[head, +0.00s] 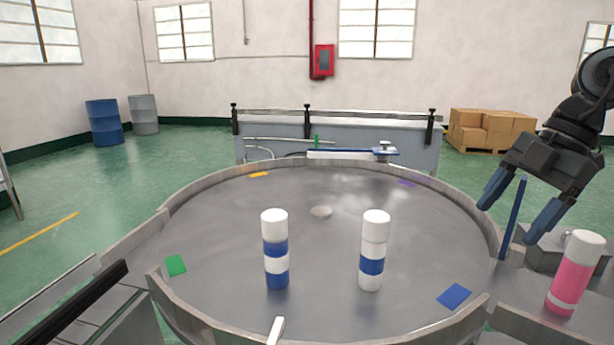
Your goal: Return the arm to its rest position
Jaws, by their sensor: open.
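My gripper (521,204) is at the right of the head view, pointing down and to the left. Its two blue fingers are spread apart with nothing between them. It is over the right rim of the round metal table (320,265), above and left of a pink can with a white cap (572,275). A blue-and-white can (276,250) and a white can with a blue band (372,250) stand upright on the table, well apart from my gripper.
A thin blue upright bar (513,218) stands by the table's right rim, close to my fingers. A grey conveyor (350,145) is behind the table. Cardboard boxes (490,130) and drums (104,122) are far back. Coloured patches such as a blue one (454,296) mark the table.

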